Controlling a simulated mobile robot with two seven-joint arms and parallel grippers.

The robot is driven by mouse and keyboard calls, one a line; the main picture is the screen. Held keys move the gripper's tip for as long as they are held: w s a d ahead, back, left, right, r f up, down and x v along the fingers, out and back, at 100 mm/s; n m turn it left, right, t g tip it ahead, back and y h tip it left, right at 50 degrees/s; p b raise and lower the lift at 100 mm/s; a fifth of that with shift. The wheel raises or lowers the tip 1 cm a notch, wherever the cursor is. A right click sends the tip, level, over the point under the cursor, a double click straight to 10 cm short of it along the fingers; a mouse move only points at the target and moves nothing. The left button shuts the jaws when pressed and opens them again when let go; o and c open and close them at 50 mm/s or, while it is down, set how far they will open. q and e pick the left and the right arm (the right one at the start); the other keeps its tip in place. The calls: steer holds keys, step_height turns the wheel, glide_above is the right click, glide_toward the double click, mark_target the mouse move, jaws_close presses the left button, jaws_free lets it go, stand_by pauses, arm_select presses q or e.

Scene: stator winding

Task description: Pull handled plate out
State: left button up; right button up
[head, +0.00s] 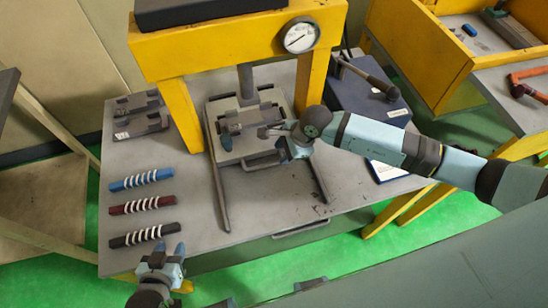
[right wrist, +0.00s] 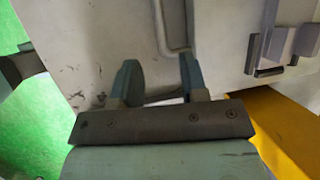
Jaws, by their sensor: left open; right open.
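The handled plate (head: 230,149) lies under the yellow press on the table, with its handle (head: 262,163) facing the front. A dark clamp-like fixture (head: 236,122) sits on the plate. My right gripper (head: 283,142) is open above the plate's front right part, close to the handle. In the right wrist view the plate (right wrist: 222,30) shows with its U-shaped handle (right wrist: 172,53) ahead of the open fingers (right wrist: 160,78); I cannot tell whether they touch it. My left gripper (head: 161,255) is open and empty at the table's front left.
The yellow press (head: 222,44) with a gauge (head: 300,36) stands over the plate. Dark rails (head: 221,198) extend forward from it. Blue, red and black wound bars (head: 141,179) lie left. A dark blue box (head: 362,104) with a lever stands right. The table between the rails is clear.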

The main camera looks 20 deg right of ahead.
mark_target(272, 163)
steer(key=x, duration=0.7)
steer(key=shift+w+f+p, duration=0.1)
steer(key=shift+w+p, duration=0.05)
steer(key=shift+p, duration=0.15)
jaws_close()
